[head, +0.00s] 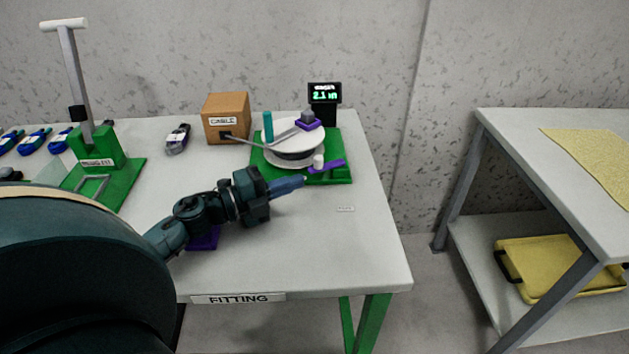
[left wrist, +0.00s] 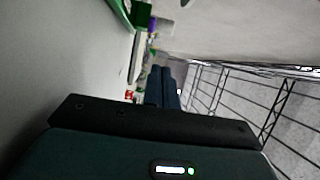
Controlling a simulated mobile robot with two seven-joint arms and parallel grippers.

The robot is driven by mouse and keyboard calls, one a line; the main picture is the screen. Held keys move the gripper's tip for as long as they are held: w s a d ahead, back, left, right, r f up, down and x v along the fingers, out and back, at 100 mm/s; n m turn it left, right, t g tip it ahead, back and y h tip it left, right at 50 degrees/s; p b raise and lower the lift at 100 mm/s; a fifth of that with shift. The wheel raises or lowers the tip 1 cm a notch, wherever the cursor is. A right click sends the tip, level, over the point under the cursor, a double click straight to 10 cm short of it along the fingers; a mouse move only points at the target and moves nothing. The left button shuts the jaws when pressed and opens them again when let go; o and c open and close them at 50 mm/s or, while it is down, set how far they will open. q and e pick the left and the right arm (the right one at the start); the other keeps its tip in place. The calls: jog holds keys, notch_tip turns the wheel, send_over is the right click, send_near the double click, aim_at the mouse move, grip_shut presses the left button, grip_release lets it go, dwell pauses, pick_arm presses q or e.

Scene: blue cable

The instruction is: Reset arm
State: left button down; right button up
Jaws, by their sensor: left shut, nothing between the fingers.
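My left gripper (head: 288,187) reaches in from the left over the white table marked FITTING (head: 320,255). Its fingers are shut with nothing between them, and they point right, just in front of the green winding stand. In the left wrist view its two dark blue fingers (left wrist: 162,88) lie side by side. The green stand (head: 338,172) carries a white reel (head: 292,155) with a teal post and a purple crank. A grey cable (head: 243,140) runs from a cardboard box marked CABLE (head: 227,112) to the reel. My right gripper is not in view.
A small display (head: 325,93) reading 2.1 stands behind the reel. A green press (head: 105,165) with a tall lever stands at the left. A purple item (head: 205,238) lies partly under my arm. A second table (head: 560,150) with a yellow bin (head: 560,268) below stands right, across a gap.

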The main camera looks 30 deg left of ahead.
pick_arm(q)
jog(key=shift+a+v, duration=0.25)
jog(key=shift+v, duration=1.25)
jog(key=shift+w+r, duration=0.1)
jog(key=shift+w, duration=0.05)
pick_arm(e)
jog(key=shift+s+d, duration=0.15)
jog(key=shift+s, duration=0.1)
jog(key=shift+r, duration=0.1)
